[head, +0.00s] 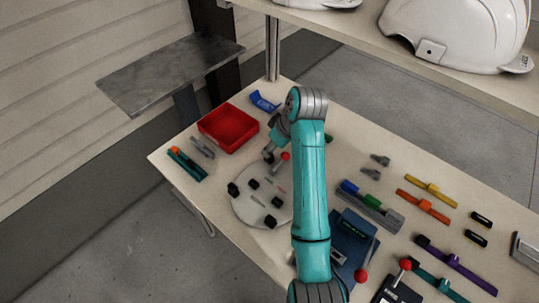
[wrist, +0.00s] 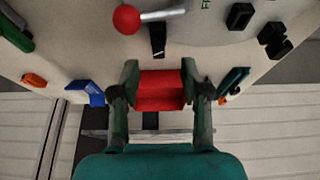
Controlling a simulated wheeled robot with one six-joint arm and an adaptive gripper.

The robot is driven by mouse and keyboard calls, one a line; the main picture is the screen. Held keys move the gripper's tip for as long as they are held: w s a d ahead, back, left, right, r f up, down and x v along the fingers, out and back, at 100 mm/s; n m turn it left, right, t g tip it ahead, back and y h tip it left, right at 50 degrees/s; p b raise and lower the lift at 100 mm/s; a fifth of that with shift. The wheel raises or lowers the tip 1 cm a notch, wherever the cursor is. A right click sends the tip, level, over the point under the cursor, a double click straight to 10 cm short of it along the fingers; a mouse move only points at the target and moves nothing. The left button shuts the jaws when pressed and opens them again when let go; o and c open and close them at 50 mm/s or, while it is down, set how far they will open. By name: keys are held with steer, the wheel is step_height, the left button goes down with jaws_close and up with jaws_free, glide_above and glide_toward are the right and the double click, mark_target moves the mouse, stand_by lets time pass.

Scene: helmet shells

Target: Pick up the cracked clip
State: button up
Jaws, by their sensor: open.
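Several small black clips (head: 270,221) lie on a round pale plate (head: 243,213) on the table. In the wrist view, one black clip (wrist: 240,16) and a close group of black pieces (wrist: 274,38) show at upper right. A separate dark piece (wrist: 158,40) shows near the plate's edge, above the fingers. I cannot tell which clip is cracked. My gripper (wrist: 160,72) is open, with nothing held between its fingers. In the head view, it is partly hidden by my arm, near the plate's far edge.
A red tray (head: 229,126) stands beyond the plate and shows between my fingers in the wrist view (wrist: 160,92). A blue device (head: 346,238) and coloured strips (head: 422,206) lie right. A shelf with white helmets (head: 455,30) overhangs the back.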

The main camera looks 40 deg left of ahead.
steer(key=x, duration=0.4)
steer(key=shift+w+d+f, duration=0.1)
steer(key=shift+d+f, duration=0.05)
steer(key=shift+f, duration=0.1)
steer(key=c, duration=0.8)
steer(key=shift+c, duration=0.2)
steer(key=shift+r, duration=0.15)
